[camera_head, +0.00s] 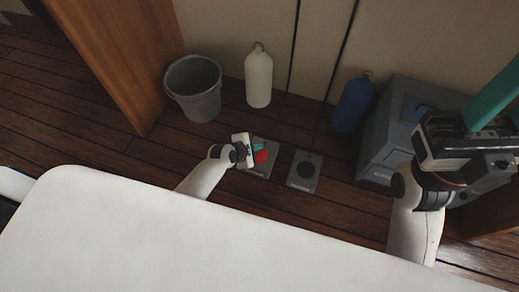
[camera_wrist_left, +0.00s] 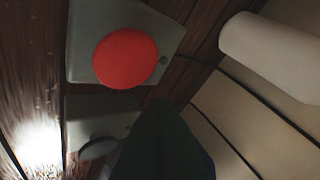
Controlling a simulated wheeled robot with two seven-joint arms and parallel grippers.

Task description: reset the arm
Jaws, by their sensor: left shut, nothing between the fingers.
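My left gripper (camera_head: 260,147) is low near the floor, shut and empty, in front of a grey plate with a red round button (camera_head: 261,157). In the left wrist view the red button (camera_wrist_left: 125,58) sits on its grey plate (camera_wrist_left: 165,30), and the dark gripper fingers (camera_wrist_left: 165,140) show at the bottom, apart from the button in the picture. My right gripper (camera_head: 496,98) is raised at the right edge; its teal fingers run partly out of view, so its opening is unclear.
A second grey plate with a dark button (camera_head: 305,168) lies beside the first. A grey bin (camera_head: 195,95), a white bottle (camera_head: 258,78) and a blue bottle (camera_head: 352,104) stand along the wall. A grey box (camera_head: 385,140) is near my right arm. Wood floor is open at left.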

